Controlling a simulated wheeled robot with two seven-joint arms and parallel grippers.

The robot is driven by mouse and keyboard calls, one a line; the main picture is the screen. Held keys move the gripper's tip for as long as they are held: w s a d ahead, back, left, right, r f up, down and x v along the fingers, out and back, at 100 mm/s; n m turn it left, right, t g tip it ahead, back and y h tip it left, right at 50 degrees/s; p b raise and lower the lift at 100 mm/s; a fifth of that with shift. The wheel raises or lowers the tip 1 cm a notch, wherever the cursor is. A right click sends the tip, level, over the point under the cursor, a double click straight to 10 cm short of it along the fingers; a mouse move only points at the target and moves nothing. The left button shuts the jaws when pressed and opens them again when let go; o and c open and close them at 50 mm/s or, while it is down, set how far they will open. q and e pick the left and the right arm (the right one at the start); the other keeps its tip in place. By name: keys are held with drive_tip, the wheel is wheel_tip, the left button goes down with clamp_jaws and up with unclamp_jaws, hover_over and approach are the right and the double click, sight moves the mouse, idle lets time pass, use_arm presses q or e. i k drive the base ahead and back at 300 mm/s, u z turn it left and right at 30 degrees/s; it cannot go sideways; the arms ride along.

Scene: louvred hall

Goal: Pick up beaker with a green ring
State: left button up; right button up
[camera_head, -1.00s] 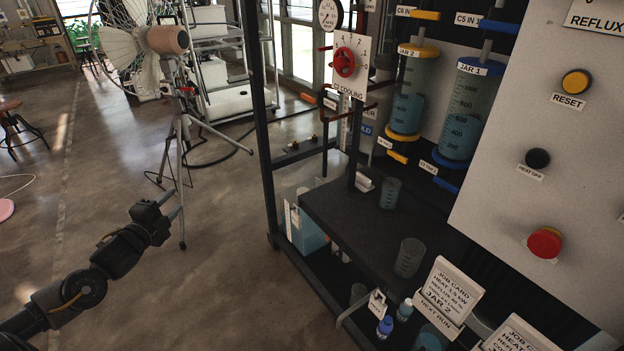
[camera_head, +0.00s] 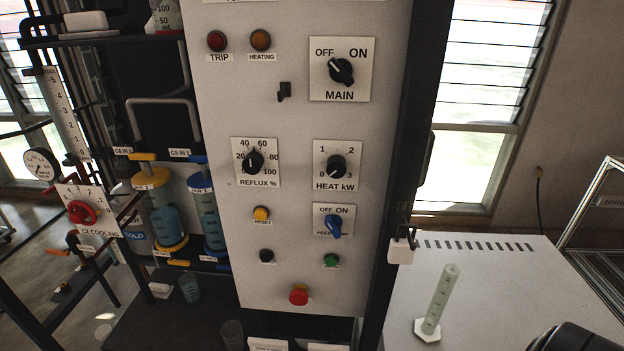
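No green ring shows clearly on any vessel in the head view. A clear beaker (camera_head: 190,289) stands on the dark bench at lower left, and another beaker (camera_head: 232,336) is cut by the bottom edge. A graduated vessel (camera_head: 165,18) on the upper shelf is cut off by the top edge. Neither of my grippers is in view. A dark rounded part at the bottom right corner looks like my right arm.
A white control panel (camera_head: 290,200) with knobs and buttons fills the middle. A measuring cylinder (camera_head: 438,305) stands on a white-topped surface (camera_head: 500,275) at right. Jars (camera_head: 160,212) and a red-handled cooling valve (camera_head: 82,212) are at left.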

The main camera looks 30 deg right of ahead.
sight(188, 282)
drive_tip(key=z, duration=0.55)
drive_tip(key=k, duration=0.65)
drive_tip(key=z, duration=1.1)
drive_tip(key=i, duration=0.75)
drive_tip(key=z, duration=0.05)
